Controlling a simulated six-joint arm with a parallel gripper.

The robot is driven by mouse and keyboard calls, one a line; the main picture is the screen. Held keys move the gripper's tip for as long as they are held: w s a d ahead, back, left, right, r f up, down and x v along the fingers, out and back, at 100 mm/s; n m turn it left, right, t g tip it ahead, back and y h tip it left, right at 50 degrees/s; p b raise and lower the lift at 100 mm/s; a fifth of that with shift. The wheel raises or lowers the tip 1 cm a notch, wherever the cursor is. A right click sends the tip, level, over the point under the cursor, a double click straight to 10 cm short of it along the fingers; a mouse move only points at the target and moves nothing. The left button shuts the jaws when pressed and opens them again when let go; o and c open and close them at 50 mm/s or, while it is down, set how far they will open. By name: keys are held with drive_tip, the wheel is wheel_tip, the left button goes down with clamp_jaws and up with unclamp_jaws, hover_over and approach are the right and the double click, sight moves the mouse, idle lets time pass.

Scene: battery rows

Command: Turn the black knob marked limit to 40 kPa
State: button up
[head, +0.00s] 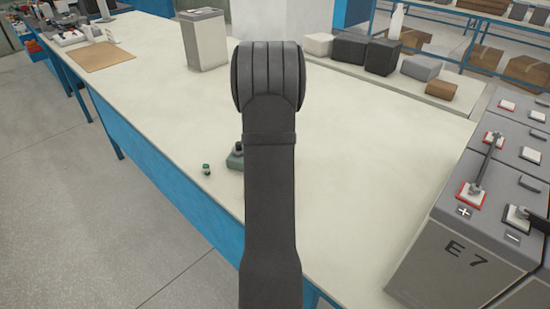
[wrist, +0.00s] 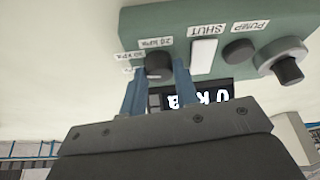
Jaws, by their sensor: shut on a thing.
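The green control box (wrist: 130,22) fills the top of the wrist view, seen upside down. Its black knob (wrist: 159,62) sits between the two blue fingers of my gripper (wrist: 157,69), which is shut on it. Labels reading 20 kPa and 30 kPa stand around the knob; a further label is mostly hidden by the left finger. The word limit and the knob's pointer cannot be made out. A dark display (wrist: 215,92) with white characters is partly covered by the gripper. In the head view my arm hides the gripper and most of the box (head: 235,160).
Beside the knob are a white switch marked SHUT (wrist: 203,55), a dark button under PUMP (wrist: 238,52) and a round metal fitting (wrist: 282,62). A small green item (head: 206,169) lies left of the box. Grey battery E7 (head: 455,255) stands at right.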

drive_tip(key=n, duration=0.2)
drive_tip(key=n+y, duration=0.1)
drive_tip(key=n, duration=0.1)
drive_tip(key=shift+d+y, duration=0.2)
drive_tip(key=shift+y, duration=0.1)
drive_tip(key=shift+n+y, duration=0.8)
drive_tip(key=shift+n, duration=1.4)
drive_tip(key=o, duration=0.7)
drive_tip(key=v, duration=1.7)
drive_tip(key=shift+w+d+r, duration=0.15)
drive_tip(key=shift+w+r, duration=0.05)
drive_tip(key=shift+r, duration=0.05)
